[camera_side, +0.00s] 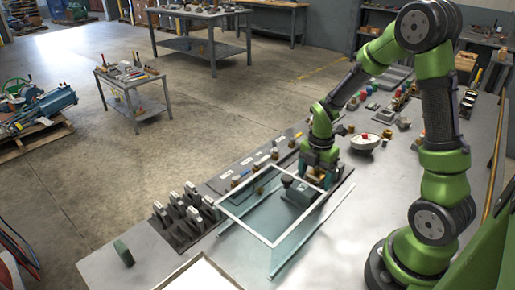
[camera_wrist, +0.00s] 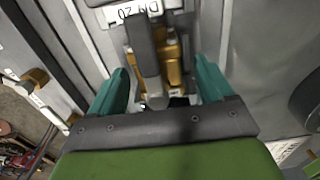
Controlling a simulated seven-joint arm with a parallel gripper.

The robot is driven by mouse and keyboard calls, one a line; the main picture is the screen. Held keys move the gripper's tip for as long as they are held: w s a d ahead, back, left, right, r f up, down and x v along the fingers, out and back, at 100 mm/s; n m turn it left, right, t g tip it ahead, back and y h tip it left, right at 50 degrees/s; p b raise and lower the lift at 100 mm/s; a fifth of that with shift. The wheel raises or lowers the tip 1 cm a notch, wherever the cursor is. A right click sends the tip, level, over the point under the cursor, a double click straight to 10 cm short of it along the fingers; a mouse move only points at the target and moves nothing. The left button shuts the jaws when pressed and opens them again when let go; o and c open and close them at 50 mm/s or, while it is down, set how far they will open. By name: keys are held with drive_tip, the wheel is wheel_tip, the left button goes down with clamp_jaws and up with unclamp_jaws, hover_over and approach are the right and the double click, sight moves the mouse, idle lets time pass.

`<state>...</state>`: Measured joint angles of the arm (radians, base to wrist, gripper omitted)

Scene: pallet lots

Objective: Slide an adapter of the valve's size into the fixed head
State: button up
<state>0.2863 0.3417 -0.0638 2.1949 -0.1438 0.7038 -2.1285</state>
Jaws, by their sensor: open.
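My gripper (camera_side: 318,178) points down at the far edge of the white square frame on the bench. In the wrist view my gripper (camera_wrist: 163,68) has its two teal fingers apart. A brass piece (camera_wrist: 174,62), apparently an adapter, lies between them, with a dark grey bar in front of it. A white label reading DN 20 (camera_wrist: 136,11) is just beyond it. I see no clear contact between fingers and brass. A grey-green block with a dark round knob (camera_side: 299,192) stands inside the frame, beside my gripper; I cannot tell whether it is the fixed head. I cannot identify the valve.
A strip with white labels and brass pieces (camera_side: 240,180) runs along the bench's far edge. A rack of upright labelled grey holders (camera_side: 184,217) stands at the left. A white bowl (camera_side: 364,142) and small coloured parts lie behind my gripper.

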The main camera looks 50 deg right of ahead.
drive_tip(key=shift+f, duration=0.1)
drive_tip(key=c, duration=1.3)
drive_tip(key=o, duration=1.4)
wheel_tip(320, 180, up, 17)
